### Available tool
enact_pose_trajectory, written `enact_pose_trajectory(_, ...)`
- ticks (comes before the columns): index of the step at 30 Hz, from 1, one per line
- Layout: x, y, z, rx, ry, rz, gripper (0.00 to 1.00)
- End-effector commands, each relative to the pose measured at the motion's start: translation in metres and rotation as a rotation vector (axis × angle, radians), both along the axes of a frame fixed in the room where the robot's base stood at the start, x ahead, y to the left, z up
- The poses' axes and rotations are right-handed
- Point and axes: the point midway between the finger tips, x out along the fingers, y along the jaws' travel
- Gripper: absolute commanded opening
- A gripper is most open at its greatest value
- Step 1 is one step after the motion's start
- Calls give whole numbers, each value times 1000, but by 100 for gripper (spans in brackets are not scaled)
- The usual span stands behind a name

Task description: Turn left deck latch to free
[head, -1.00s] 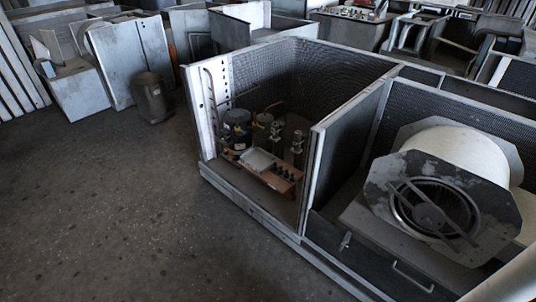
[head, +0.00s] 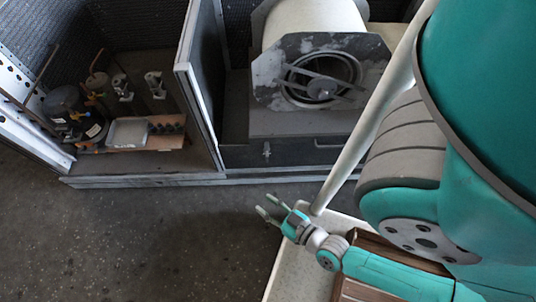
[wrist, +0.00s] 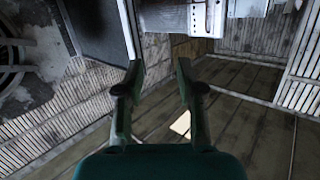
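The left deck latch (head: 267,150) is a small light metal fitting on the dark front panel below the blower, seen in the head view. Its exact angle is too small to tell. The blower (head: 318,80), with a pale drum and octagonal plate, sits on the deck (head: 290,122) above it. My gripper (head: 268,208) is in front of the housing, below the latch in the picture and apart from it. In the wrist view my gripper (wrist: 158,78) has its two fingers spread with nothing between them. I cannot make out the latch in the wrist view.
An upright divider panel (head: 200,75) stands left of the blower. The left bay holds a compressor (head: 70,108) and a white tray (head: 128,132). The housing's base rail (head: 150,180) runs along the front. Open concrete floor (head: 140,240) lies before it.

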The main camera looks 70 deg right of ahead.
Motion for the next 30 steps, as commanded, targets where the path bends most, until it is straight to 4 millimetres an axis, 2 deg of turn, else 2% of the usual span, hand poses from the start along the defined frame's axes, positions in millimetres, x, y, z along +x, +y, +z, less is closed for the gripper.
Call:
enact_pose_trajectory(1, 12, -14, -21, 4, -9, -57, 38)
enact_pose_trajectory(6, 37, -62, -85, 17, -1, -251, 38)
enact_pose_trajectory(15, 70, -153, -187, 48, 90, -606, 38)
enact_pose_trajectory(21, 77, -193, -228, 77, 169, -764, 38)
enact_pose_trajectory(24, 78, -203, -239, 87, 193, -804, 38)
enact_pose_trajectory(30, 80, -214, -246, 91, 206, -826, 38)
